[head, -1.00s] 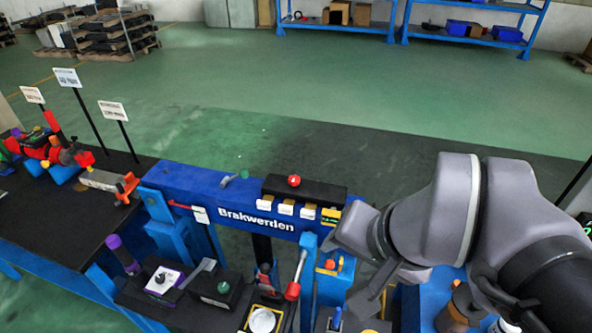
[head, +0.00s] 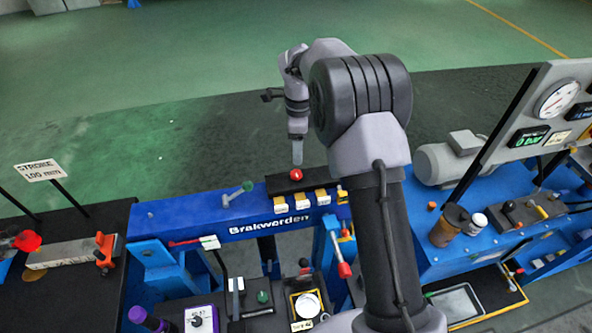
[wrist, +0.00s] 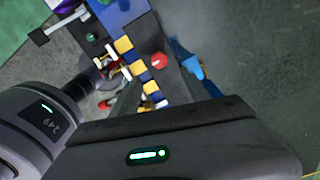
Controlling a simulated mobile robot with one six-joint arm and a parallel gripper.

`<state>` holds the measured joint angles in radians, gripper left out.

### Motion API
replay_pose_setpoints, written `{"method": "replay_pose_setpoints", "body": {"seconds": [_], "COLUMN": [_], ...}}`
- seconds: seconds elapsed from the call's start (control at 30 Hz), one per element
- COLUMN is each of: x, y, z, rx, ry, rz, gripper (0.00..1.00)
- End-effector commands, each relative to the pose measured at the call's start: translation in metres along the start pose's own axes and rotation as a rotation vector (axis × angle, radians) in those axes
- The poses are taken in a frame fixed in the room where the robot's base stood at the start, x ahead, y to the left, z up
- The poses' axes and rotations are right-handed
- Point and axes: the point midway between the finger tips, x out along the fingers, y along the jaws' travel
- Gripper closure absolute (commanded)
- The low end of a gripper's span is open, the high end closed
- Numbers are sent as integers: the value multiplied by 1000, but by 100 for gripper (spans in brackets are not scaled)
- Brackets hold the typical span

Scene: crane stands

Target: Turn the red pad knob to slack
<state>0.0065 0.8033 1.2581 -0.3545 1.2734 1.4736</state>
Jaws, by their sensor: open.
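The red knob (head: 296,175) sits on a black block (head: 318,180) on top of the blue beam marked "Brakwerden" (head: 170,214). It also shows in the wrist view (wrist: 158,60), ahead of the fingers. My gripper (head: 297,161) points down just above the red knob in the head view, with its fingers seen nearly edge-on. It is open and holds nothing. I see no contact with the knob, but the exact gap is hard to judge. Any setting marks beside the knob are too small to read.
Several yellow-and-white blocks (head: 322,197) line the beam's front, close to the knob. A green-topped lever (head: 247,186) stands to the left. A red-handled lever (head: 344,269) hangs below. A gauge panel (head: 557,98) and grey motor (head: 449,158) stand at right.

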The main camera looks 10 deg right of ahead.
Motion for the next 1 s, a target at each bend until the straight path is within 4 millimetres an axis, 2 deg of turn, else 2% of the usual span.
{"method": "replay_pose_setpoints", "body": {"seconds": [0.03, 0.1, 0.3, 0.47, 0.73, 1.0], "x": [19, 40, 84, 99, 100, 100], "y": [1, 1, 0, 0, 0, 0], "z": [0, 0, 0, 0, 0, 0], "rx": [0, -1, -1, -1, -1, -2], "ry": [1, 0, 0, 0, 0, -1], "rz": [3, 3, 1, 0, -2, -1], "gripper": [47, 47, 47, 47, 47, 100]}}
